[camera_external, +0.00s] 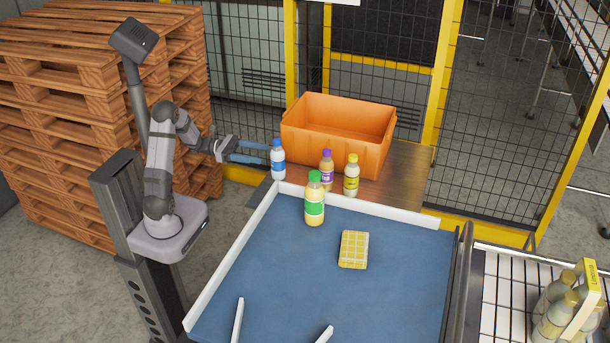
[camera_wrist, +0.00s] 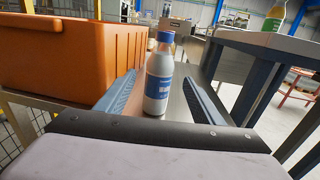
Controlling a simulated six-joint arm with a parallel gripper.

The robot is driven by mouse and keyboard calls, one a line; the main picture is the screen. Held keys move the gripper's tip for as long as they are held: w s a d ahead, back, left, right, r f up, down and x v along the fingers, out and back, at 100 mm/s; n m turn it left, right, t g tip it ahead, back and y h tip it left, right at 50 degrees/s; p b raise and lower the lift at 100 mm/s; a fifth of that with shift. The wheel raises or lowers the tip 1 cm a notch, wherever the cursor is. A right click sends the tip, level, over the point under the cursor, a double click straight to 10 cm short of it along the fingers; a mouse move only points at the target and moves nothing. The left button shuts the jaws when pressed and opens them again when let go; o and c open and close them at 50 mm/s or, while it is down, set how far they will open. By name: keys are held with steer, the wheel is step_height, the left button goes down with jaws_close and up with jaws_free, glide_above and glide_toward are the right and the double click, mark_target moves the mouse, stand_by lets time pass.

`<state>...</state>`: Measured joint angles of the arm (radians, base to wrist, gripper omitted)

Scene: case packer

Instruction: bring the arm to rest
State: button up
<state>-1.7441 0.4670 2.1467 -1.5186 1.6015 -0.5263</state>
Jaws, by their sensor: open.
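My gripper (camera_external: 252,152) is at the left end of the metal table, level with a blue-capped bottle (camera_external: 278,160). In the wrist view my gripper (camera_wrist: 160,95) is open, and the blue-capped bottle (camera_wrist: 159,75) stands upright between or just beyond its two blue fingers. Whether a finger touches the bottle I cannot tell. My arm stretches out from its base post towards the table.
An orange crate (camera_external: 335,140) stands behind the bottles. A purple-capped bottle (camera_external: 327,172), a yellow-capped bottle (camera_external: 351,176) and a green-capped bottle (camera_external: 315,205) stand nearby. A yellow packet (camera_external: 354,249) lies on the blue conveyor (camera_external: 290,275). Stacked pallets (camera_external: 60,110) are behind my arm.

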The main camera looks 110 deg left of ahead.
steer(key=w+d+f+m+g+h+p, duration=0.1)
steer(key=w+d+m+g+h, duration=0.1)
steer(key=d+m, duration=0.3)
steer(key=w+d+m+g+h+p, duration=0.1)
steer(key=w+d+m+g+h, duration=0.1)
steer(key=d+m, duration=0.3)
steer(key=w+d+f+m+g+h+p, duration=0.1)
steer(key=w+d+m+g+h+p, duration=0.1)
steer(key=d, duration=0.7)
steer(key=shift+w+f+m+g+h, duration=0.15)
steer(key=shift+w+m+g+h, duration=0.1)
steer(key=shift+m+g+h, duration=0.35)
steer(key=shift+w+f+m+g+h, duration=0.25)
steer(key=shift+m+g, duration=0.35)
steer(key=shift+m, duration=0.3)
steer(key=s+d+f+m+g+y+p, duration=0.2)
steer(key=d+m+g+y, duration=0.1)
steer(key=d+m, duration=0.6)
steer(key=s+d+f+m+g+y+p, duration=0.1)
steer(key=s+d+f+m+g+y, duration=0.1)
steer(key=d+m+g, duration=0.4)
steer(key=d+f+m+y, duration=0.1)
steer(key=d+m, duration=0.2)
steer(key=m, duration=0.4)
steer(key=shift+f+g+p, duration=0.3)
steer(key=shift+f+p, duration=0.05)
steer(key=shift+p, duration=0.05)
